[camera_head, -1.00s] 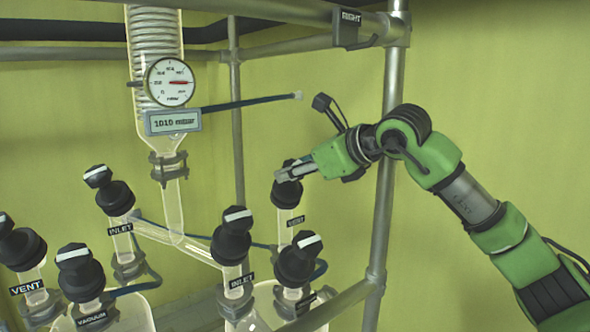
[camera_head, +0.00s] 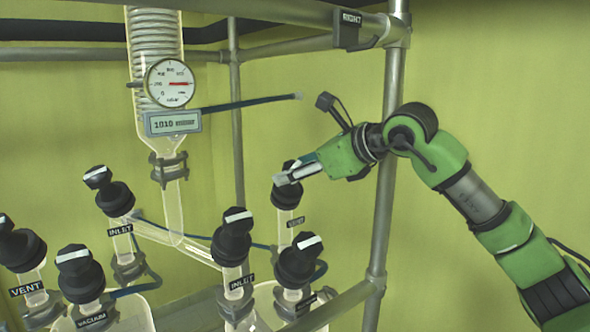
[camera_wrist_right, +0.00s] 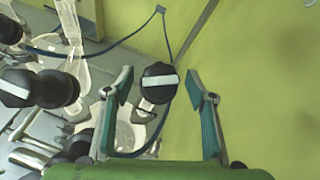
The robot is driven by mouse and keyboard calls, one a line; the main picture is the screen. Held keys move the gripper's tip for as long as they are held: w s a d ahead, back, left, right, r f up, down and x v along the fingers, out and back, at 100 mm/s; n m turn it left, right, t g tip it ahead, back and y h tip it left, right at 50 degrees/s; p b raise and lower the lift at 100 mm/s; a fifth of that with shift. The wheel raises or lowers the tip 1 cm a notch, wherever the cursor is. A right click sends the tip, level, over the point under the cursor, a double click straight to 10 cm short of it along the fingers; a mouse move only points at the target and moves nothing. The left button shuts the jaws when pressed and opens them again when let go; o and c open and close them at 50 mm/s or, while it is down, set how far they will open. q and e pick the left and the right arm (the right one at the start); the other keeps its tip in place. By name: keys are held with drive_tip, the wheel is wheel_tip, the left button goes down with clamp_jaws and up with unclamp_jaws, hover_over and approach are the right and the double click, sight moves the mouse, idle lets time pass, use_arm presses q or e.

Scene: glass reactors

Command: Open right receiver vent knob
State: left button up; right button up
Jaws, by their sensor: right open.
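The right receiver vent knob (camera_head: 287,195) is black and sits on a glass neck with a VENT label at the back right. In the right wrist view the knob (camera_wrist_right: 158,84) shows its white bar lying roughly crosswise. My right gripper (camera_head: 284,178) is at the knob's top in the head view, hiding part of it. In the right wrist view the open fingers (camera_wrist_right: 160,74) stand on either side of the knob, with a visible gap on each side. I cannot tell how far the tips are above it. My left gripper is not in view.
Two nearer knobs (camera_head: 232,238) and (camera_head: 297,262) stand in front of the vent knob. A metal frame post (camera_head: 388,180) rises beside my right arm. A blue hose (camera_head: 250,102) ends in the air above. The left VENT knob (camera_head: 20,246) is far left.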

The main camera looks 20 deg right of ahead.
drive_tip(key=v, duration=1.1)
drive_tip(key=shift+s+r, duration=0.1)
